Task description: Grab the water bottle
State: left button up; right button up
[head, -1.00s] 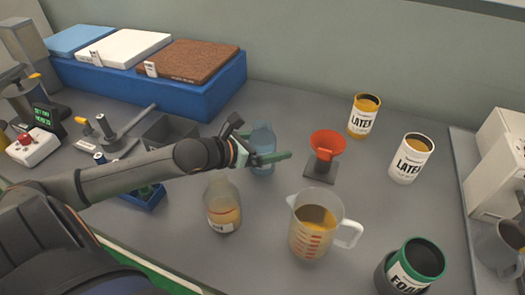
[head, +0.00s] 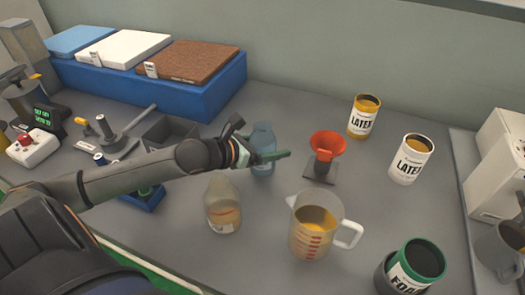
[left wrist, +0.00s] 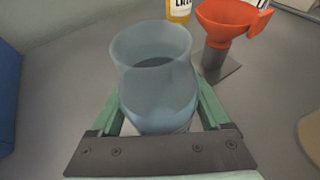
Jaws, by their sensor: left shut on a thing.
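The water bottle (head: 263,140) is a clear bluish bottle standing upright on the grey table in the middle of the head view. In the left wrist view the bottle (left wrist: 152,82) fills the middle, with its open mouth toward the camera. My left gripper (head: 268,158) has its green fingers on either side of the bottle and is shut on it. The fingers (left wrist: 158,112) also show along both sides of the bottle in the left wrist view. The fingers hide part of the bottle's body in the head view. My right gripper is not in view.
A red funnel (head: 327,144) on a stand is just right of the bottle. A glass jar (head: 223,207) and a measuring jug (head: 316,222) with amber liquid stand in front. Two latex cans (head: 363,118) (head: 411,159) and a foam can (head: 414,266) are to the right.

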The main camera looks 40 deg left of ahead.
pick_arm(q)
grip_shut()
jog(key=shift+r, duration=0.25)
jog(key=shift+r+p, duration=0.7)
jog(key=shift+r, duration=4.05)
